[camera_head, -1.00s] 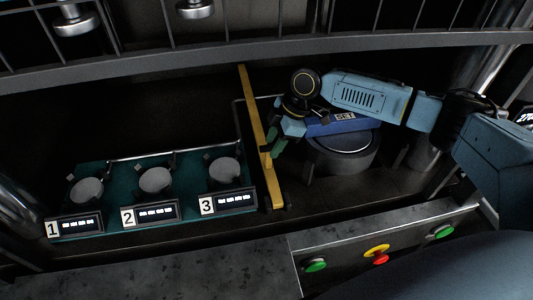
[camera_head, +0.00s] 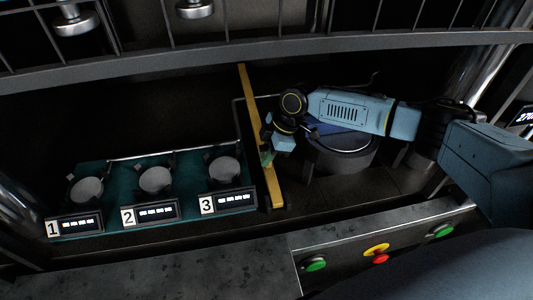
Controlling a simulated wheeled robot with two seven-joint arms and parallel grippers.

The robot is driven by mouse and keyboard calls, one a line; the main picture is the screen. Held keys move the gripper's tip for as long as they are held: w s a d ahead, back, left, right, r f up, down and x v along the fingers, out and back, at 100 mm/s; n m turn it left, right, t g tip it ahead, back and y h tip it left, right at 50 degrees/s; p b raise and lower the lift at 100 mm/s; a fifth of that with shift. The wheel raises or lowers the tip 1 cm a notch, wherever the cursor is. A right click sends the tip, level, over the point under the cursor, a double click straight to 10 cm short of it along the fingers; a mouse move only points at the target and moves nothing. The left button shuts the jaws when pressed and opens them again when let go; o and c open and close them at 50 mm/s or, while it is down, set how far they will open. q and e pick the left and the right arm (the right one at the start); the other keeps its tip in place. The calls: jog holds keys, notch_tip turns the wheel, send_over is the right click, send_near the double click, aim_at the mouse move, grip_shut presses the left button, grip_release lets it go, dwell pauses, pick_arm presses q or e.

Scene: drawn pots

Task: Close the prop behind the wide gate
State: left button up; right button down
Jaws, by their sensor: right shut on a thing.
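A long yellow bar (camera_head: 273,184) stands slanted right of the numbered stations, its top leaning left. My right gripper (camera_head: 266,155) is at the bar's middle, with its green fingertips shut on it; the exact contact is partly hidden by the hand. The frames do not show clearly which part is the prop or the wide gate. A blue block (camera_head: 345,129) lies on a dark round pedestal (camera_head: 342,160), mostly covered by my right arm. My left gripper is out of view.
A teal board (camera_head: 110,210) at the left carries several dishes and displays numbered 1, 2 and 3. A grey rail (camera_head: 200,58) crosses above. A front panel has green buttons (camera_head: 316,264) and a red button on yellow (camera_head: 379,256).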

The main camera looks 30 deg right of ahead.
jog(key=shift+f, duration=0.15)
jog(key=shift+w+f, duration=0.1)
jog(key=shift+f, duration=0.05)
dwell(0.4)
jog(key=c, duration=1.3)
grip_release()
jog(key=v, duration=1.3)
jog(key=shift+w+d+r+b, duration=0.1)
jog(key=shift+w+r+b, duration=0.1)
jog(key=shift+b, duration=0.15)
